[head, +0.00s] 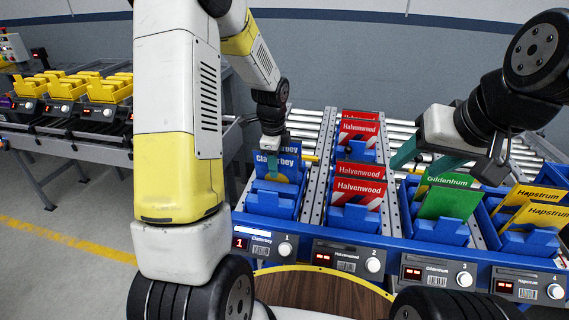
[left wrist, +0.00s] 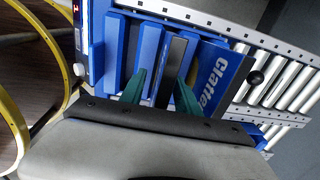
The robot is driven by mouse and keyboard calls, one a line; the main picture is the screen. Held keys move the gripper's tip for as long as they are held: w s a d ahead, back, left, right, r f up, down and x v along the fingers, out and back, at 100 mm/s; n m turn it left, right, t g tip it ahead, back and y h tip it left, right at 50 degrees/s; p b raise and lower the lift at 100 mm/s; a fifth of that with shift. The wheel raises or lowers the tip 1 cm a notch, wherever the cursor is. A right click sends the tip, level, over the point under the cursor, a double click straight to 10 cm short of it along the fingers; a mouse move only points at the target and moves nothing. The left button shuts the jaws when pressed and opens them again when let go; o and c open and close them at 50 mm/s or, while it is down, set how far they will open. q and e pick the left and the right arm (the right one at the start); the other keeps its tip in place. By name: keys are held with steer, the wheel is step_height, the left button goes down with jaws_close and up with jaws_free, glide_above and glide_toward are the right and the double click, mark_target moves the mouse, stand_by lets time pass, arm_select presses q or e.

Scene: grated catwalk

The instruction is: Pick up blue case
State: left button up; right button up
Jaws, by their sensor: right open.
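The blue cases (head: 289,155) stand in the leftmost lane in the head view. They are marked with a white name that reads like "Clatterbey", partly hidden by my left gripper. In the left wrist view a blue case (left wrist: 219,80) shows its lettering to the right of the fingers. My left gripper (left wrist: 160,85) reaches down among these cases. Its teal fingers stand apart, with a blue panel and a dark panel seen between or beyond them; whether they touch a case is unclear. My right gripper (head: 428,160) is open with teal fingers above the green Gildenhum case (head: 449,204).
Red Halvenwood cases (head: 358,188) fill the second lane and yellow Hapstrum cases (head: 541,215) the fourth. Blue holders and metal rollers (head: 306,122) lie around them. A yellow-rimmed round brown top (head: 320,290) is in front. Yellow trays (head: 105,90) stand on a rack at left.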

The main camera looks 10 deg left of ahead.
arm_select(q)
step_height(320, 180, down, 2)
steer(key=shift+w+f, duration=0.1)
steer(key=shift+w, duration=0.05)
